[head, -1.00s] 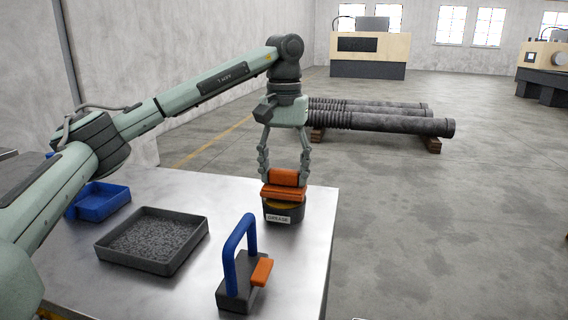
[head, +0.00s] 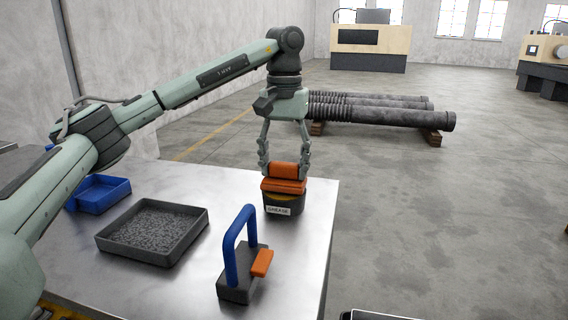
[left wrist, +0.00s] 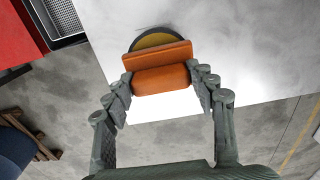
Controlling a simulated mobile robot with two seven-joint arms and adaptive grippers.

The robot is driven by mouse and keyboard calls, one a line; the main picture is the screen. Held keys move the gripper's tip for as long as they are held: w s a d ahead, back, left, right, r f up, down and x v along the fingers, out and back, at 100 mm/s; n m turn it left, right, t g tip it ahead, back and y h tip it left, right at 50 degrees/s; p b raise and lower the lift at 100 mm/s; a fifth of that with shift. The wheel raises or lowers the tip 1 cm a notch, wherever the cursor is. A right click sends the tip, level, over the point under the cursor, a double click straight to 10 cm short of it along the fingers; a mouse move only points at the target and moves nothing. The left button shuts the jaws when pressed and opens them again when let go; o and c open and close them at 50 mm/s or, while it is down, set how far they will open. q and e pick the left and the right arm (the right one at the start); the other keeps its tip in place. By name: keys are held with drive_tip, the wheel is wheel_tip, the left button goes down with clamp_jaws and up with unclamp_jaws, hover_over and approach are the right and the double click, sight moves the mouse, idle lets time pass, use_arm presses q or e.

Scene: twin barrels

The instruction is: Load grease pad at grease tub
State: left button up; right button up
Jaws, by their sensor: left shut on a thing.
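The grease pad (head: 284,171) is an orange block with a wider orange plate below it. My left gripper (head: 285,172) points down and is shut on the pad's upper block. The grease tub (head: 278,210) is a dark round tub labelled GREASE near the table's far right corner. The pad is over the tub's mouth, with yellow grease showing below the plate; I cannot tell whether they touch. In the left wrist view the pad (left wrist: 161,79) is between the fingers, and the tub's yellow grease (left wrist: 157,40) shows past the plate. My right gripper is not in view.
On the metal table (head: 190,285) stand a grey tray of grey bits (head: 108,248), a blue bin (head: 100,207) and a blue-handled tool (head: 231,290) with an orange block. Ribbed barrels (head: 395,119) lie on wooden blocks on the floor behind.

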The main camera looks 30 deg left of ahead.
sight(284, 163)
use_arm(q)
drive_tip(key=shift+f, duration=0.45)
idle(0.6)
drive_tip(key=shift+r, duration=0.15)
drive_tip(key=shift+r, duration=3.4)
